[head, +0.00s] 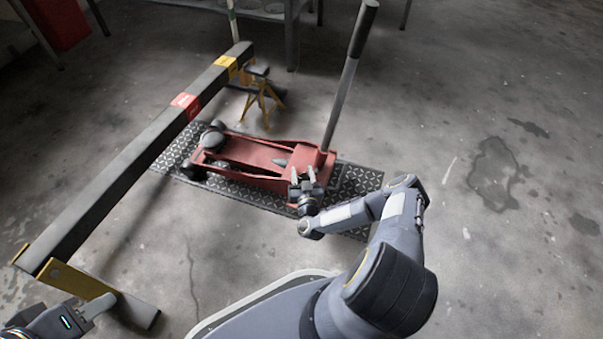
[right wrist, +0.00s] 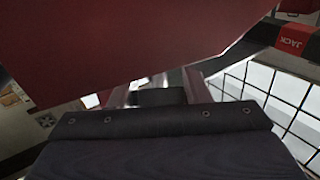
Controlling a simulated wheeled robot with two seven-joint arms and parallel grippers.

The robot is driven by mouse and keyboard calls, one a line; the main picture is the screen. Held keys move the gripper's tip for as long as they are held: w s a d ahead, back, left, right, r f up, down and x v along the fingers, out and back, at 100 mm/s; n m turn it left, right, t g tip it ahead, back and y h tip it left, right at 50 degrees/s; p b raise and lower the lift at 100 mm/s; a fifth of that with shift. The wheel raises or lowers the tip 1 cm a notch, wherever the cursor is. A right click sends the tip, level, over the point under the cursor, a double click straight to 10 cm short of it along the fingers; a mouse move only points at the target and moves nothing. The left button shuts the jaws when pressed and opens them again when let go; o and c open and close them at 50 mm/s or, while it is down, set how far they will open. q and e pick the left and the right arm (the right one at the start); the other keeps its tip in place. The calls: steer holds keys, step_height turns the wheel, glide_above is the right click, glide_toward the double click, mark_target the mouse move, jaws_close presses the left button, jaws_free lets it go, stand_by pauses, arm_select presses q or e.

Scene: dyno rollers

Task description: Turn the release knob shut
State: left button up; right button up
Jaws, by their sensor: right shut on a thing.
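The red floor jack (head: 255,160) stands on a dark tread plate, its long handle (head: 345,85) rising up and tilted to the right. My right gripper (head: 306,178) is at the near right end of the jack, beside the handle's base. In the right wrist view, the jack's red side (right wrist: 150,45) fills the top. My right gripper's fingers (right wrist: 158,92) are shut on a small dark piece between them, which looks like the release knob (right wrist: 160,97). Most of it is hidden, and its turn angle cannot be told. My left gripper (head: 98,304) is at the lower left corner, away from the jack.
A long dark beam (head: 130,155) with a red and a yellow band runs along the left on yellow supports. A yellow jack stand (head: 262,100) stands behind the jack. The tread plate (head: 355,183) lies under the jack. The concrete floor to the right is clear.

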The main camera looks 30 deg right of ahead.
steer(key=m+g+h, duration=0.1)
steer(key=m, duration=0.1)
steer(key=m+g+h+p, duration=0.1)
steer(key=m, duration=0.1)
steer(key=m+g+h, duration=0.1)
steer(key=h, duration=0.1)
steer(key=shift+s+d+m+p, duration=0.15)
steer(key=shift+d+m+p, duration=0.15)
steer(key=shift+m, duration=0.1)
steer(key=shift+s+d+f+m+g+h+p, duration=0.1)
steer(key=shift+m+g+h+p, duration=0.2)
steer(key=shift+m+g+h, duration=0.45)
steer(key=shift+s+d+f+m+g+h+p, duration=0.1)
steer(key=shift+m+g+h+p, duration=0.25)
steer(key=shift+m+g, duration=0.7)
steer(key=shift+m, duration=0.4)
steer(key=o, duration=1)
steer(key=shift+c, duration=0.2)
